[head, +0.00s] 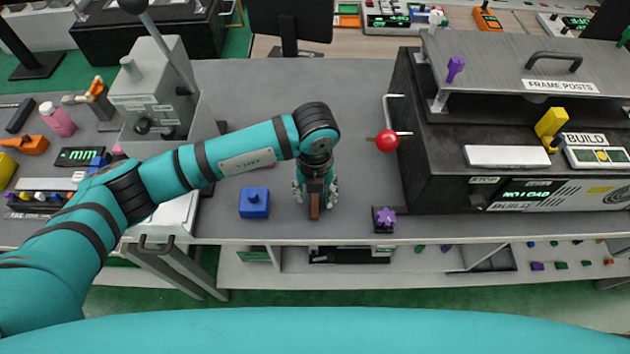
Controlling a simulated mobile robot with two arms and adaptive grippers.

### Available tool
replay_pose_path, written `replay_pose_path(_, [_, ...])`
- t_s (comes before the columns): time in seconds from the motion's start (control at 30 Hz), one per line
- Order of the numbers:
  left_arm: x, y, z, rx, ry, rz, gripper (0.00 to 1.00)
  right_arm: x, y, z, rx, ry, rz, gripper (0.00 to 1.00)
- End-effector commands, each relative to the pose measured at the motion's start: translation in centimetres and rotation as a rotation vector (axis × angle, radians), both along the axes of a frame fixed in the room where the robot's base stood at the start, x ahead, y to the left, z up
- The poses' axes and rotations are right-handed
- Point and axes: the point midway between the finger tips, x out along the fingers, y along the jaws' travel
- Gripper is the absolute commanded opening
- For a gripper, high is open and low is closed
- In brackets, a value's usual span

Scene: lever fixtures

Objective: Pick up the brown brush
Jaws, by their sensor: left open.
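The brown brush (315,208) is a small narrow block near the front edge of the grey bench (350,85). Only its front part shows; the rest is hidden under my left gripper. My left gripper (316,196) points down over the brush, at the end of the teal arm from the left. Its fingers are open, one on each side of the brush. I cannot tell whether they touch it. My right gripper is not in view.
A blue block with a knob (254,203) stands left of the brush. A purple star knob on a dark base (385,219) stands to its right. A red-ball lever (387,141) sticks out from the black machine (440,165). A grey lever box (150,92) stands at the left.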

Motion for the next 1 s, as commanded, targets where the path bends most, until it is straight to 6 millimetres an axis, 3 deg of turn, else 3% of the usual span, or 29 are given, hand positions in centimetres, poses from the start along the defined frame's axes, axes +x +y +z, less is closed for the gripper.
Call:
replay_pose_path(0.17, [0.0,0.0,0.0,0.000,0.000,-0.001,0.46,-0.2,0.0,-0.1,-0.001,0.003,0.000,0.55])
replay_pose_path(0.53, [0.0,0.0,0.0,0.000,0.001,-0.001,0.00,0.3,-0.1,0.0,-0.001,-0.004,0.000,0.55])
replay_pose_path(0.83, [0.0,0.0,0.5,-0.001,0.000,-0.001,0.00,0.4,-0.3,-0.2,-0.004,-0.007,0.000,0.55])
replay_pose_path(1.0, [0.1,-0.1,3.1,-0.003,-0.004,-0.003,0.00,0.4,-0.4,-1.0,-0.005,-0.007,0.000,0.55])
